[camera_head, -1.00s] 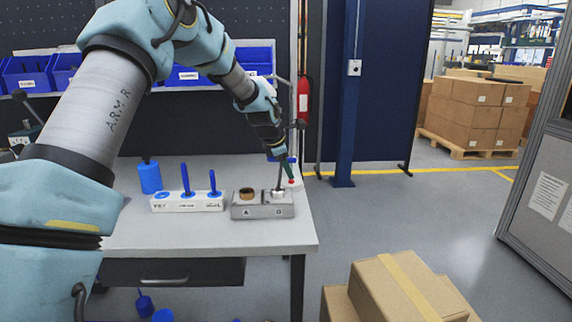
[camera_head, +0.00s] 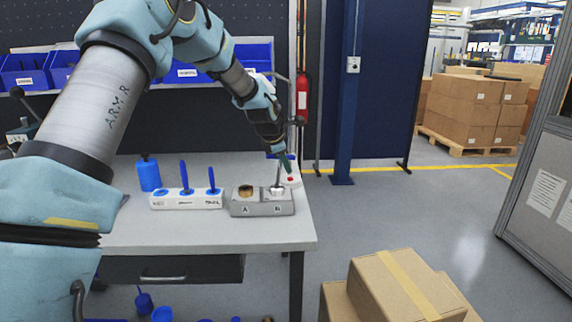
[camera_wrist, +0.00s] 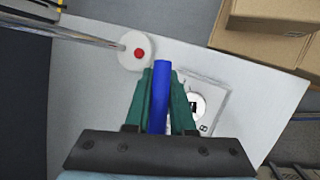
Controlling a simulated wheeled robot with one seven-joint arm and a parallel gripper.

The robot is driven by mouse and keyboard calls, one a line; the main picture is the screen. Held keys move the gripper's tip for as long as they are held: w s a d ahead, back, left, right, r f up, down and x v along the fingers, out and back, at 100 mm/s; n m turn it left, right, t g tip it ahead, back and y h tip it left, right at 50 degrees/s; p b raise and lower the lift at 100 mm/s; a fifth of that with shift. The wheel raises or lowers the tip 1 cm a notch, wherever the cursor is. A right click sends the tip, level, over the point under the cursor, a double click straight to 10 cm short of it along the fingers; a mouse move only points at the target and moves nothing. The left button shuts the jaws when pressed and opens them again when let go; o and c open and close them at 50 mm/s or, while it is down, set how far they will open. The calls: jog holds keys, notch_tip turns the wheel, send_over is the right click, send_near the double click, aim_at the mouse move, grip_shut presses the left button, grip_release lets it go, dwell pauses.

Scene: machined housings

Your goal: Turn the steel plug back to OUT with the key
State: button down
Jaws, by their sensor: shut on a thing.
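My gripper (camera_head: 285,167) is at the right end of the bench, above the grey housing (camera_head: 262,209). In the wrist view its green fingers (camera_wrist: 160,100) are shut on the blue key (camera_wrist: 160,85). The steel plug (camera_head: 276,190) sits upright at position B of the housing. A thin grey shaft runs down from the fingers to the plug's top; I cannot tell how far it is seated. In the wrist view the plug (camera_wrist: 199,104) shows a dark mark beside the right finger, partly hidden. The plug's turn position is not readable.
A brass plug (camera_head: 246,191) sits at position A. A white rack (camera_head: 186,202) with upright blue tools stands left of the housing. A white base with a red button (camera_wrist: 139,53) is close behind the gripper. A blue bottle (camera_head: 149,174) stands at left. Cardboard boxes (camera_head: 400,285) stand in front.

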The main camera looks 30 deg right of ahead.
jog(key=shift+f+n+t+b, duration=0.1)
jog(key=shift+n+t+b, duration=0.2)
jog(key=shift+n+b, duration=0.15)
jog(key=shift+n+t+y, duration=0.3)
jog(key=shift+n+y, duration=0.1)
jog(key=shift+n, duration=0.45)
jog(key=shift+s, duration=0.1)
jog(key=shift+s+d+n, duration=0.1)
jog(key=shift+d+n, duration=0.05)
jog(key=shift+n, duration=0.25)
jog(key=shift+n+t+y+p, duration=0.4)
jog(key=shift+n+y+p, duration=0.1)
jog(key=shift+n+y, duration=0.15)
jog(key=shift+n, duration=0.35)
